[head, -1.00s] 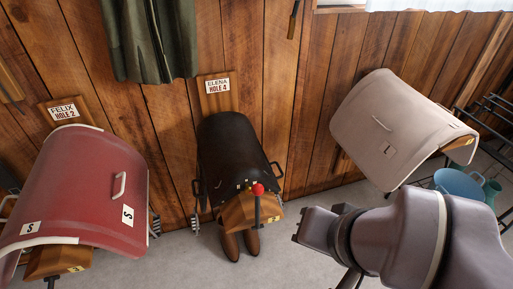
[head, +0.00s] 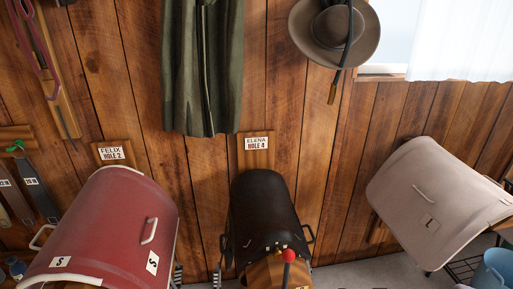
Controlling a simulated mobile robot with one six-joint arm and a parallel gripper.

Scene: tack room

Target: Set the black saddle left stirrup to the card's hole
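The black saddle (head: 262,205) sits on a wooden rack (head: 265,272) against the plank wall, with a red knob (head: 289,256) at its front. The card above it (head: 257,144) reads "ELENA HOLE 4". A strap with dark rungs or holes (head: 218,271) hangs at the saddle's left side, cut off by the bottom edge; its setting is too small to tell.
A red saddle (head: 110,225) stands at left under a "FELIX HOLE 2" card (head: 111,153). A pale saddle (head: 440,200) stands at right above a blue bucket (head: 494,270). A green coat (head: 203,70) and a brown hat (head: 335,35) hang on the wall.

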